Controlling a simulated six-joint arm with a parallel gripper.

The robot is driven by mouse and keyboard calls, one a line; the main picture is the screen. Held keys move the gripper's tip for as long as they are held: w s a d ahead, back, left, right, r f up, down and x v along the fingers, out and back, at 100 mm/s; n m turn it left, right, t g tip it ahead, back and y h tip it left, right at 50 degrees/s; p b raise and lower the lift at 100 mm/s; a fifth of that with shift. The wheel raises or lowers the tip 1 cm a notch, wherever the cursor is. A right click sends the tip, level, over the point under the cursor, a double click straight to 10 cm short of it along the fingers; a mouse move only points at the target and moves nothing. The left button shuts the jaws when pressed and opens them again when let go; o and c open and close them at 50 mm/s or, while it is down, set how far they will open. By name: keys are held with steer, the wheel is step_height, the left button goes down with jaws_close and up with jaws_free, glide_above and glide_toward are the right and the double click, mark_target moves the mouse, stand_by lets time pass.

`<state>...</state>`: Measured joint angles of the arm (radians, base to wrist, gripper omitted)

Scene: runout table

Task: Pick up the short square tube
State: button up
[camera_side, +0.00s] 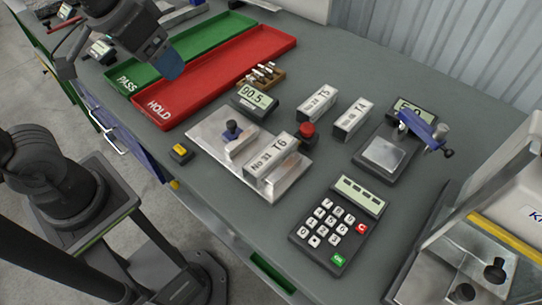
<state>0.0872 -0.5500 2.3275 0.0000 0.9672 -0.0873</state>
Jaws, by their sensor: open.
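My gripper (160,58) is at the upper left, dark with a blue tip, above the red and green trays. It is open, and I see nothing held in it. No piece is plainly recognisable as the short square tube. Three pale, box-shaped pieces with labels stand on the table, apart from my gripper. The piece marked T6 (271,160) is on a metal plate (212,124) at the centre. The piece marked T5 (316,103) and the piece marked T4 (352,118) are farther back. Their ends are too small to tell whether they are hollow.
The red HOLD tray (215,75) and green PASS tray (191,50) are at the upper left. A keypad (337,222), a red button (307,131), and a scale (385,153) with a blue tool (420,128) surround the pieces. A white machine (520,185) bounds the right.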

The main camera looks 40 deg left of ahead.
steer(key=w+d+g, duration=0.2)
steer(key=w+d, duration=0.5)
steer(key=g, duration=0.3)
glide_above(285, 141)
step_height(285, 141, down, 4)
steer(key=f, duration=0.8)
steer(key=shift+w+a+f, duration=0.15)
steer(key=shift+a+f, duration=0.05)
steer(key=shift+a, duration=0.05)
steer(key=shift+d+f, duration=0.2)
steer(key=shift+f, duration=2.5)
steer(key=shift+c, duration=0.3)
steer(key=shift+r, duration=0.1)
steer(key=c, duration=1.1)
